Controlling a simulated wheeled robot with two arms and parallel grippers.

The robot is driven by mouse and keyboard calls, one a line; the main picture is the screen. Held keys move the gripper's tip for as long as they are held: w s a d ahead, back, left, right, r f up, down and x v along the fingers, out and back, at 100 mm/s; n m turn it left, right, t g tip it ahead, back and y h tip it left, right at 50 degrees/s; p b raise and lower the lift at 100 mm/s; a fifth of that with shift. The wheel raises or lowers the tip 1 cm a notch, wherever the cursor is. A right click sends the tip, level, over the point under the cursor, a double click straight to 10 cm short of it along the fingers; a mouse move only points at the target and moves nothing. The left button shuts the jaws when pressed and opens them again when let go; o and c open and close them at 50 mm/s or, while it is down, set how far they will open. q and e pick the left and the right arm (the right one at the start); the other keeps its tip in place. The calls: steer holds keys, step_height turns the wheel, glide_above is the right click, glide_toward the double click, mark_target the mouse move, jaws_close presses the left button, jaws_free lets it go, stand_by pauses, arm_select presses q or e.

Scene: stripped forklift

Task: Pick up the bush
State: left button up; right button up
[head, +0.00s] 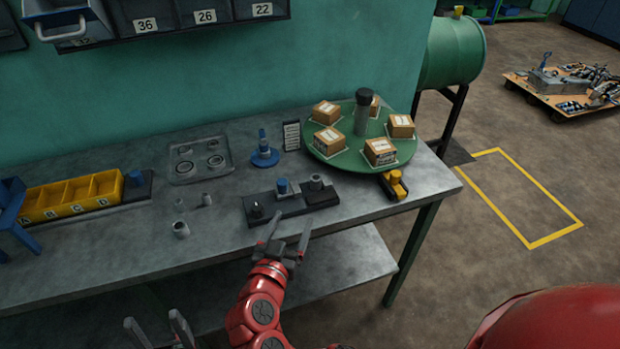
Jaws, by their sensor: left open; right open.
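Several small grey cylindrical parts stand loose on the grey workbench (225,235), among them a hollow-looking flanged one (181,229) that may be the bush; I cannot tell for sure. A black fixture block (291,203) holds a blue cylinder (282,186) and a grey ring-like part (316,183). My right gripper (288,230) is open and empty at the bench's front edge, just in front of the fixture and to the right of the loose parts. My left gripper (154,328) is open and low at the bottom left, in front of the bench; its arm is out of frame.
A yellow bin row (75,203) stands at the left. A grey tray (198,160), a blue stand (264,152) and a green turntable (345,153) with small boxes stand behind. A yellow-black tool (393,185) lies right of the fixture. A lower shelf (330,270) lies underneath.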

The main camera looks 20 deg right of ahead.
steer(key=p, duration=0.2)
glide_toward(314, 182)
steer(key=w, duration=0.1)
steer(key=w+d, duration=0.2)
steer(key=w, duration=0.1)
steer(key=shift+r, duration=0.3)
steer(key=p+x, duration=0.1)
steer(key=x, duration=0.1)
steer(key=f+p+x, duration=0.1)
steer(key=x, duration=0.1)
steer(key=shift+w+d+p, duration=0.1)
steer(key=shift+d+p, duration=0.3)
steer(key=shift+d, duration=0.05)
steer(key=shift+w+d+f, duration=0.15)
steer(key=shift+w+f, duration=0.05)
steer(key=shift+w, duration=0.25)
steer(key=shift+c, duration=0.3)
jaws_close()
